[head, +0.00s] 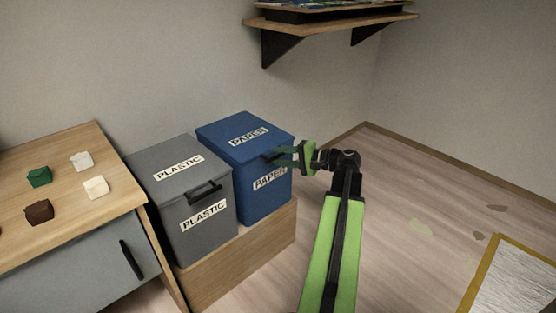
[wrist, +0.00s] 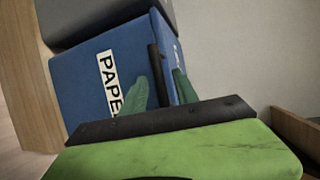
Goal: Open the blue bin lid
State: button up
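The blue bin (head: 246,192) marked PAPER stands on a wooden base, and its blue lid (head: 222,130) lies closed on top. The wrist view also shows the bin (wrist: 80,85), turned sideways. My gripper (head: 277,158) is at the bin's front, level with the lid's front edge. In the wrist view, my gripper's green fingers (wrist: 167,86) are apart, and the lid's black handle (wrist: 157,75) shows at or between their tips. I cannot tell whether a finger touches the handle. In the head view the fingers partly cover the handle.
A grey bin (head: 190,222) marked PLASTIC stands close on the left. A wooden-topped cabinet (head: 75,200) with several small blocks is further left. A wall shelf (head: 335,22) hangs above. A yellow-edged board (head: 510,285) lies at the right. The floor right of my arm is mostly free.

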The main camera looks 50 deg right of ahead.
jog(key=shift+w+a, duration=0.15)
jog(key=shift+w, duration=0.25)
grip_shut()
dwell(1.2)
